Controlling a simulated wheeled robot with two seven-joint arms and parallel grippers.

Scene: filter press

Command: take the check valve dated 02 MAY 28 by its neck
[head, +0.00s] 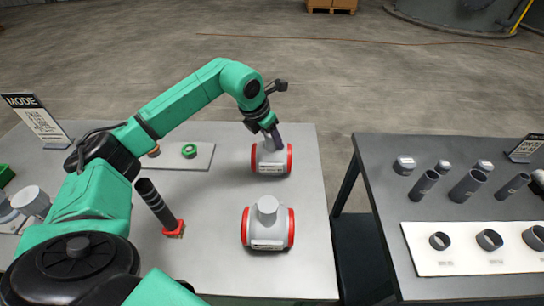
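Two grey check valves with red end rings lie on the left table. The back check valve (268,161) has a label on its front side, too small to read. The front check valve (267,228) stands clear of my arm with its round neck pointing up; its label is also unreadable. My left gripper (273,138) reaches down over the top of the back valve, at its neck. The gripper hides most of that neck, and I cannot tell whether its fingers are closed on it. My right gripper is not in view.
On the left table (215,265) a dark cylinder in a red foot (160,209), a small plate with a green ring (189,151) and a MODE sign (36,118) stand left of the valves. A gap separates the right table (385,180), which holds several pipe pieces.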

